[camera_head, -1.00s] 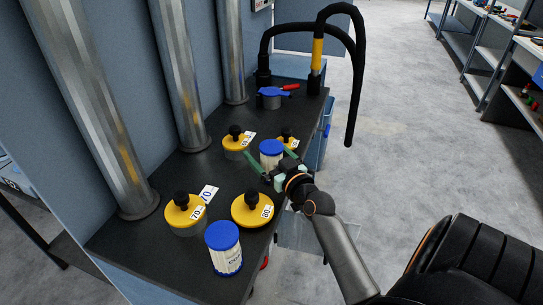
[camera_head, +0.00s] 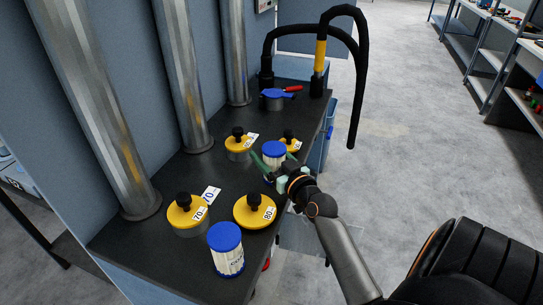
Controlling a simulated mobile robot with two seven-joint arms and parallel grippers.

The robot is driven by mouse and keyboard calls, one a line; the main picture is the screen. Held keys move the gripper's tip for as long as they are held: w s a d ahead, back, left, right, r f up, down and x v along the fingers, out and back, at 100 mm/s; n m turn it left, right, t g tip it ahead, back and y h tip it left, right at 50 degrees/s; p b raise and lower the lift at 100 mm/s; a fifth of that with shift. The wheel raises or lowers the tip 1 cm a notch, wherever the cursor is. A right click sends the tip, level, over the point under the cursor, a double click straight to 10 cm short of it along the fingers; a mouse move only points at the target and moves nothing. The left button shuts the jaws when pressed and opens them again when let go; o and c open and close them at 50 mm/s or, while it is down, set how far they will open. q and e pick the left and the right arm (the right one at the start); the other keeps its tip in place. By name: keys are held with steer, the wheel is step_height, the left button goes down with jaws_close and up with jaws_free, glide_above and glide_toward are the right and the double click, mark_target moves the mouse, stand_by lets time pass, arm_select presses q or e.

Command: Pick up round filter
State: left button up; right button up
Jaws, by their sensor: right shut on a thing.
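Two round filters with blue caps and white bodies are on the dark bench. One round filter (camera_head: 273,150) is at mid-bench, and my right gripper (camera_head: 272,168) is shut on it, with a green finger on each side. Its lower part is hidden by the gripper. The other round filter (camera_head: 226,252) stands upright near the front edge of the bench, apart from the gripper. My left gripper is not in view.
Yellow-lidded pots with black knobs stand on the bench (camera_head: 150,245), including one marked 70 (camera_head: 187,212) and one marked 80 (camera_head: 254,210). Metal pipes (camera_head: 185,80) rise at the left. A black hose (camera_head: 357,95) arches at the back. Grey floor lies open to the right.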

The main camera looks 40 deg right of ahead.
mark_target(268, 143)
steer(key=shift+r, duration=0.5)
step_height(268, 143, up, 2)
steer(key=shift+r+p, duration=0.25)
steer(key=shift+p, duration=0.25)
steer(key=s+r, duration=0.1)
steer(key=s+a+r+p, duration=0.1)
steer(key=r, duration=0.1)
steer(key=s+r, duration=0.2)
steer(key=shift+s+a+r, duration=0.1)
steer(key=shift+a, duration=0.15)
steer(key=s+a+r+p, duration=0.3)
steer(key=s+r+p, duration=0.1)
steer(key=s, duration=0.5)
steer(key=shift+a+r+p, duration=0.15)
steer(key=shift+r+p, duration=0.05)
steer(key=shift+p, duration=0.15)
